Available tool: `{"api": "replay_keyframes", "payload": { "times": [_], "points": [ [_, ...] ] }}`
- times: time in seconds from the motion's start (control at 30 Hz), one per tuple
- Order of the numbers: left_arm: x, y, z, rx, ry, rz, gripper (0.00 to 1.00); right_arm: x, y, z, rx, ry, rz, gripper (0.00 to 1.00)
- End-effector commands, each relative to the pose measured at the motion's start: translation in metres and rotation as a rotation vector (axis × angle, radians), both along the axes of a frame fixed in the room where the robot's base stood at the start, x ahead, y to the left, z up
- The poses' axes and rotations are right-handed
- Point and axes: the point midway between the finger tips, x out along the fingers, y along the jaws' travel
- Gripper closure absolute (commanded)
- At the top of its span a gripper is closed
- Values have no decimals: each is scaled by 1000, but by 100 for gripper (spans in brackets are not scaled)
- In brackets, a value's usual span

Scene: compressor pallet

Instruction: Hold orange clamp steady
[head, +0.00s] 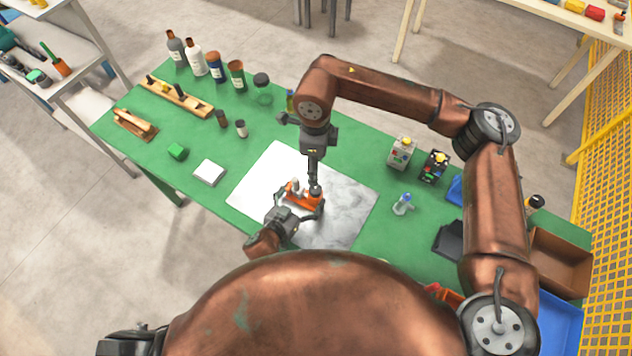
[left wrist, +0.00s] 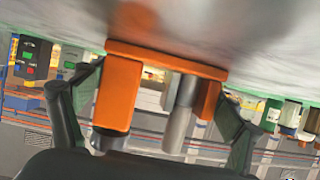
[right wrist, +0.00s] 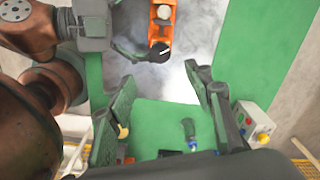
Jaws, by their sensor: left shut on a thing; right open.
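The orange clamp (head: 296,197) sits on the white and grey marbled plate (head: 262,190). My left gripper (head: 302,208) comes in low from the front and is shut around the clamp. In the left wrist view, the clamp (left wrist: 117,95) is between the two fingers, with grey metal cylinders beside its orange arms. My right gripper (head: 314,165) points down from above, close to the clamp. In the right wrist view its fingers (right wrist: 162,80) are spread and empty, and the clamp (right wrist: 161,28) with a dark round knob lies beyond them. The exact right fingertip gap is hidden in the head view.
Several bottles (head: 195,62) and a wooden block rack (head: 177,96) stand at the back left of the green table (head: 210,115). Two button boxes (head: 400,152) and a small bottle (head: 403,204) stand right.

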Motion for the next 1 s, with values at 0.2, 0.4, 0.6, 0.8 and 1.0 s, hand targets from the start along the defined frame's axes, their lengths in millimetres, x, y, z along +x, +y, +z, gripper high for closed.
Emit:
{"api": "replay_keyframes", "payload": {
  "times": [0.2, 0.4, 0.6, 0.8, 1.0],
  "points": [
    [0, 1, 0, 2, 0, 1, 55, -1, 1, -13, -1, 3, -69, 53],
    [0, 1, 0, 2, 0, 1, 55, -1, 1, -50, -1, 4, -66, 53],
    [0, 1, 0, 1, -1, 1, 55, -1, 1, -88, 0, 3, -65, 53],
    [0, 1, 0, 2, 0, 1, 55, 0, 1, -112, -1, 1, -65, 53],
    [0, 0, 0, 2, 0, 1, 55, 0, 1, -120, 0, 1, -64, 53]
  ]
}}
